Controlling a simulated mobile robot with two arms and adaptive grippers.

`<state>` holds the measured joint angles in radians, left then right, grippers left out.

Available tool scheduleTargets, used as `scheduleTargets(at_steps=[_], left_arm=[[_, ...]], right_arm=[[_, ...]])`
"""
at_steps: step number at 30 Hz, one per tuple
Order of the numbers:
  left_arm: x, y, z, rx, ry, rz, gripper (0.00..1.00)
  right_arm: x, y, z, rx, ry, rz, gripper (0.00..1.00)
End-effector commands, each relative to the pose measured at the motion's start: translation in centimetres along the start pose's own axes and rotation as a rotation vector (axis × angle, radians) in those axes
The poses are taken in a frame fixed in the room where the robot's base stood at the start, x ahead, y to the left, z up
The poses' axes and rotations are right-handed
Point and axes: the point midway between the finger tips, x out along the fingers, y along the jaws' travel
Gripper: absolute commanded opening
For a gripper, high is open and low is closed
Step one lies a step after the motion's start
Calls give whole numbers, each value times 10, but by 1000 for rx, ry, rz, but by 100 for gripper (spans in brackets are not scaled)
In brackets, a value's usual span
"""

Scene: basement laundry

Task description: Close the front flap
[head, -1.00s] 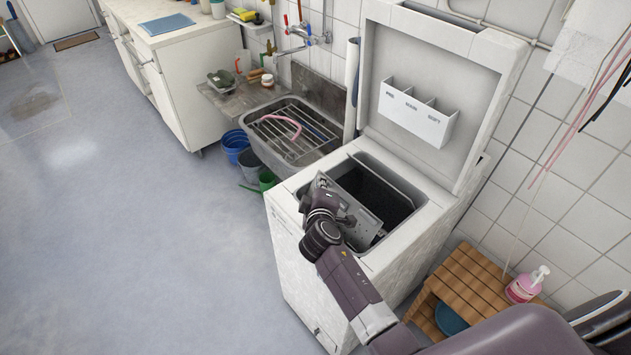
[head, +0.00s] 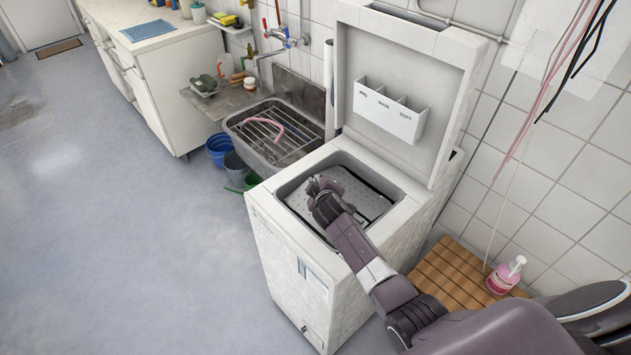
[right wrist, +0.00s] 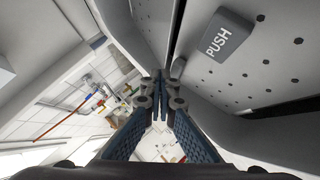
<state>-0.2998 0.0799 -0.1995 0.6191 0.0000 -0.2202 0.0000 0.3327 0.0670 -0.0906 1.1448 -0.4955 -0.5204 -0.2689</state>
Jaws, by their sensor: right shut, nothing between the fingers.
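The washing machine (head: 290,265) stands with its top lid (head: 440,70) upright. In its top opening, the perforated metal front flap (head: 345,187) lies down nearly flat over the drum, with a narrow dark strip at its right. The right wrist view shows perforated metal (right wrist: 270,65) and a grey PUSH tab (right wrist: 222,38) close by. My right gripper (head: 318,184) is inside the opening, over the metal. Its fingers (right wrist: 162,103) are shut and empty; whether they touch the flap is unclear. My forearm hides part of the flap. My left gripper is not in view.
A white detergent drawer (head: 390,110) is on the lid's inner face. A steel sink (head: 270,135) and buckets (head: 220,150) stand to the left. A wooden slatted stool (head: 450,275) with a pink bottle (head: 505,277) is at the right. The floor at left is clear.

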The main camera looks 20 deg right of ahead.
Motion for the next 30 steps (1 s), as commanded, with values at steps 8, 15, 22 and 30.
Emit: scheduleTargets(at_steps=[8, 15, 22, 30], left_arm=[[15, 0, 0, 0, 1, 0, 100], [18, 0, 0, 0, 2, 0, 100], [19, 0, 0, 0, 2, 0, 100], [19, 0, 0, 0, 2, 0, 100]], right_arm=[[13, -8, 14, 0, -3, -2, 0], [17, -9, 18, 0, -3, -3, 0], [17, -10, 19, 0, -3, -3, 0], [17, -10, 18, 0, -3, -3, 0]])
